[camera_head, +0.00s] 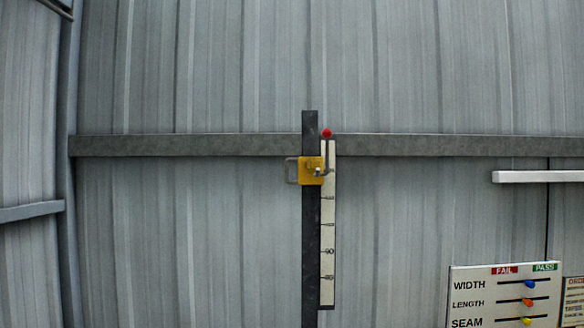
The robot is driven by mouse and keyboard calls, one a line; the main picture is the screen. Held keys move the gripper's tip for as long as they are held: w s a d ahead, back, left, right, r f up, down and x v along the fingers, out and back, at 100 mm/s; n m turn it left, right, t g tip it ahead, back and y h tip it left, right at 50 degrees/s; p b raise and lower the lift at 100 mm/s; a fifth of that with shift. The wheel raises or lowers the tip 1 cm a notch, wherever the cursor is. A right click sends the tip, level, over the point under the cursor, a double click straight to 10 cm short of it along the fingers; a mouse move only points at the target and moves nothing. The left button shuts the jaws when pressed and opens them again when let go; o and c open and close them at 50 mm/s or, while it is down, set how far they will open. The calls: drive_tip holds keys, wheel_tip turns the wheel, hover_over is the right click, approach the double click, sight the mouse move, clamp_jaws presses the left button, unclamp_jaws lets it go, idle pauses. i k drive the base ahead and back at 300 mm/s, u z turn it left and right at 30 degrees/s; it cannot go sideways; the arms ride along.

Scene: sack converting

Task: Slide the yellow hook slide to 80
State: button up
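The yellow hook slide (309,172) sits high on a dark vertical rail (310,235) fixed to the wall. It has a grey handle (291,170) on its left and a small metal hook or pointer on its right. A white scale strip (328,225) runs beside the rail on the right. Its marks read 90 low down and what looks like 80 below that; the upper figures are too small to read. The slide is near the top of the scale, well above those marks. My gripper is not in view.
A red ball (327,133) tops the scale. A grey horizontal beam (200,145) crosses the wall behind the rail. A pale bar (535,176) juts in at right. A WIDTH, LENGTH, SEAM board (480,272) stands at lower right. The space left of the rail is clear.

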sight(305, 172)
drive_tip(key=u, duration=0.05)
drive_tip(key=i, duration=1)
drive_tip(key=z, duration=0.05)
